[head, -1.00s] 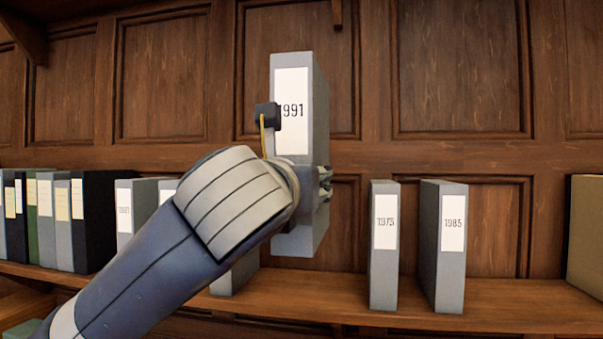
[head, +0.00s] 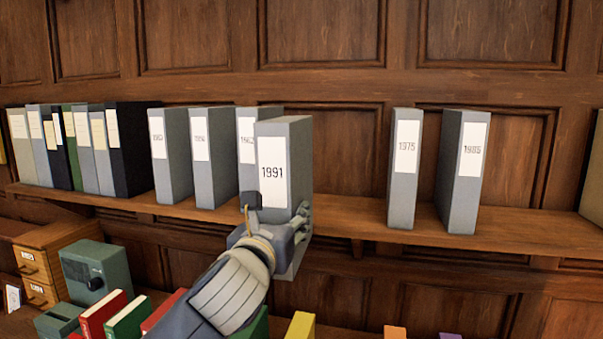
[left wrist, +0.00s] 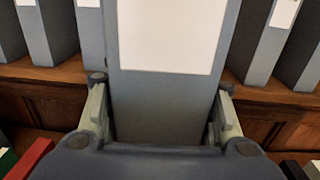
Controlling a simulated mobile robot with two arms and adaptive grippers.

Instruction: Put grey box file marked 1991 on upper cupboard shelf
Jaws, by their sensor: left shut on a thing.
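The grey box file marked 1991 (head: 283,140) is upright in the head view, in front of the wooden shelf (head: 345,226). Its lower end hangs below the shelf's front edge, so it is held in the air. My left gripper (head: 275,225) is shut on its lower part. In the left wrist view the file (left wrist: 165,100) stands between the two fingers (left wrist: 160,125), its white label cut off at the top. The file partly covers another grey file (head: 246,125) behind it. My right gripper is not in view.
Grey files marked 1975 (head: 404,165) and 1985 (head: 464,170) stand right of a bare shelf stretch. Several files stand to the left, including a black one (head: 130,150). Below are a green box (head: 95,270), wooden drawers (head: 38,265) and coloured books (head: 128,318).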

